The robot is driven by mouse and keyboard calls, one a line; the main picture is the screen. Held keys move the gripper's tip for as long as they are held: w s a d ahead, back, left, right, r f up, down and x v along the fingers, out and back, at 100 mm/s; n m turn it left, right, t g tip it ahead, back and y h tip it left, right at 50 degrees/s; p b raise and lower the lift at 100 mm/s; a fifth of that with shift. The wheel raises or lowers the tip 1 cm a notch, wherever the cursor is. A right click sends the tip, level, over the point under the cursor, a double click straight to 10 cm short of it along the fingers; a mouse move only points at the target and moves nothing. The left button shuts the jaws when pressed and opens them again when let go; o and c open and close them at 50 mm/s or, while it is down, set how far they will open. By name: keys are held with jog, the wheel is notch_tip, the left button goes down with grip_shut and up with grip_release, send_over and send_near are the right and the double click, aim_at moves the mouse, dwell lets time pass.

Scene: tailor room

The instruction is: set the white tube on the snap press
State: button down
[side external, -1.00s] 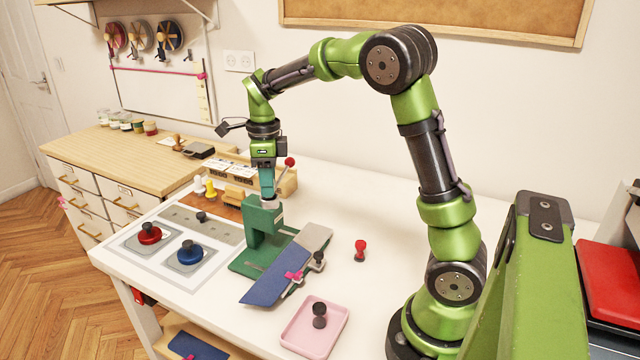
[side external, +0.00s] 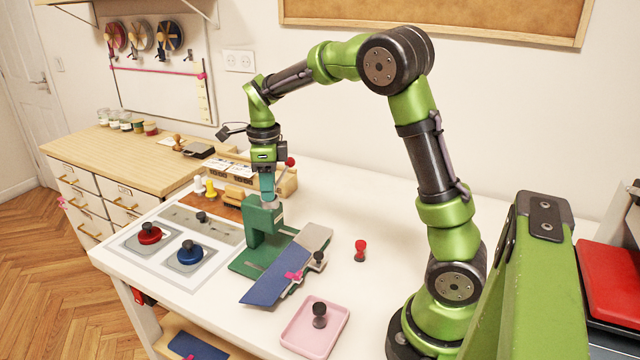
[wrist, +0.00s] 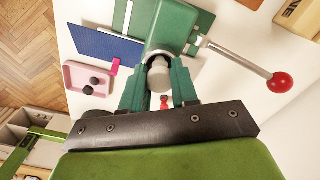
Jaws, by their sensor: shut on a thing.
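The green snap press (side external: 263,222) stands on the white table, with a red-knobbed lever. It also shows in the wrist view (wrist: 172,25). My gripper (side external: 268,196) points down directly over the press's top. In the wrist view its teal fingers (wrist: 159,88) are shut on the white tube (wrist: 159,77), which shows as a pale round end. In the side view only a small pale part of the tube (side external: 271,203) shows between the fingertips and the press top. I cannot tell whether it is fully seated there.
A pink tray (side external: 297,338) with a dark knobbed piece and a red stamp-like piece (side external: 360,249) are to the right. Red (side external: 149,235) and blue (side external: 189,252) knobs sit on pads at left.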

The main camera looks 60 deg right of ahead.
jog(key=c, duration=1.1)
grip_release()
jog(key=shift+f, duration=0.1)
jog(key=shift+c, duration=0.2)
notch_tip(320, 180, up, 11)
